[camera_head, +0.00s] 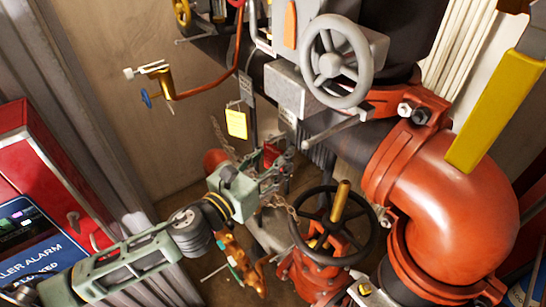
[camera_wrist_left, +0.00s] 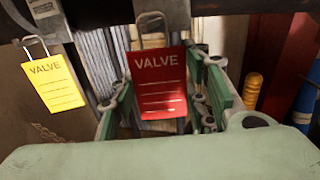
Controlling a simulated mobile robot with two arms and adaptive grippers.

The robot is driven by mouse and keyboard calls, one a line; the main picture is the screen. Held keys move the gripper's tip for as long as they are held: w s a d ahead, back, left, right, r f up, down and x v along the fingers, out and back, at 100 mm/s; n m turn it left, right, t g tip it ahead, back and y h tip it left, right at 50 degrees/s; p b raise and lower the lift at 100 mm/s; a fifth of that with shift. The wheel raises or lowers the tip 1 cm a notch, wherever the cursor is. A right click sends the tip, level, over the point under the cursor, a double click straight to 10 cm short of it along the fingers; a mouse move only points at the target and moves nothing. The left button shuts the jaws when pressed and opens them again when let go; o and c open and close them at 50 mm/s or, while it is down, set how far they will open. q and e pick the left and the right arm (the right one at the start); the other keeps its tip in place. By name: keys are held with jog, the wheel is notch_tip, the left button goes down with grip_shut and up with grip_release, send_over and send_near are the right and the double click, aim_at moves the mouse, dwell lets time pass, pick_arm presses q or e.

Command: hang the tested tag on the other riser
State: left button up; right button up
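A red tag lettered VALVE (camera_wrist_left: 160,85) hangs upright by a metal loop from a dark bar above. It also shows small in the head view (camera_head: 271,155). A yellow tag lettered VALVE (camera_wrist_left: 53,82) hangs to its left, and it shows in the head view (camera_head: 236,123) too. I cannot read "tested" on either. My left gripper (camera_head: 277,168) is at the red tag. In the left wrist view its green fingers (camera_wrist_left: 165,105) stand apart, one on each side of the red tag. Contact with the tag cannot be made out. My right gripper is not in view.
A grey handwheel (camera_head: 335,62) is above right of my left gripper, and a black handwheel (camera_head: 333,226) is below right. A large red pipe elbow (camera_head: 450,190) and a yellow bar (camera_head: 498,110) fill the right. A red alarm cabinet (camera_head: 45,170) stands at left.

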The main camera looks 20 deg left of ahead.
pick_arm(q)
jog(key=o, duration=0.5)
jog(key=shift+s, duration=0.1)
jog(key=shift+v, duration=5.95)
jog(key=shift+a+f, duration=0.1)
